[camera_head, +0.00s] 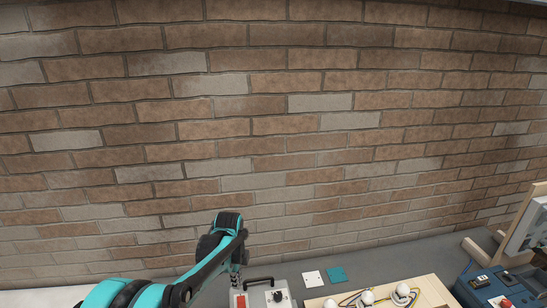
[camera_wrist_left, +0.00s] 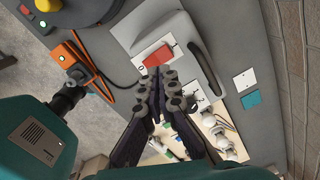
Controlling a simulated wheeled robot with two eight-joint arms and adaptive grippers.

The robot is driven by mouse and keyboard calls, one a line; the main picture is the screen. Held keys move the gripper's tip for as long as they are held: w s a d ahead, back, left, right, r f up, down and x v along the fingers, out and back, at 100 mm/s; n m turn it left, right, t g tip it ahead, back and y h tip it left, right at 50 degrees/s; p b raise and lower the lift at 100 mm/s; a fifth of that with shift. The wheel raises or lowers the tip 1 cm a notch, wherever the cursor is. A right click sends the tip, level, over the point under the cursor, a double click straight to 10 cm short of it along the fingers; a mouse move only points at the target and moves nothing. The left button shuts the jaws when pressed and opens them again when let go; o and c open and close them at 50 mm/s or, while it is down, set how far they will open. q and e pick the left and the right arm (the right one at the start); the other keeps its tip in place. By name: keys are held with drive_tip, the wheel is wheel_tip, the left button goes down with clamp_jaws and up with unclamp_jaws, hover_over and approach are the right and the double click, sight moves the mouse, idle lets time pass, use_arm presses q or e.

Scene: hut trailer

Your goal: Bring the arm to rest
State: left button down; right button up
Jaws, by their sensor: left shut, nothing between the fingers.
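My left arm comes in from the bottom left of the head view, teal and black. My left gripper (camera_head: 236,283) points down beside the grey box (camera_head: 268,302) with a red switch and a black handle. In the left wrist view my left gripper (camera_wrist_left: 162,76) has its dark fingers together with nothing between them. Its tips appear over the box's red switch (camera_wrist_left: 158,55); whether they touch it I cannot tell. My right gripper is in neither view.
A wooden board (camera_head: 432,290) with bulbs and wires lies right of the box. A white square (camera_head: 313,278) and a teal square (camera_head: 337,274) lie behind. A blue device (camera_head: 470,290) stands far right. A brick wall (camera_head: 270,120) closes the back. An orange-framed switch (camera_wrist_left: 67,55) lies left in the wrist view.

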use_arm(q)
drive_tip(key=s+a+f+n+t+b, duration=0.1)
drive_tip(key=s+f+n+t+b, duration=0.1)
drive_tip(key=s+f+n+b, duration=0.3)
drive_tip(key=s+a+f+n+t+b, duration=0.2)
drive_tip(key=s+f+n+b, duration=0.4)
drive_tip(key=s+b, duration=0.5)
drive_tip(key=s+a+f+n+t+b, duration=0.2)
drive_tip(key=s+f+n+b, duration=0.3)
drive_tip(key=s+n+b, duration=0.3)
drive_tip(key=shift+s+f+n+t+b, duration=0.25)
drive_tip(key=shift+s+n+t+b, duration=0.05)
drive_tip(key=shift+s+n, duration=0.25)
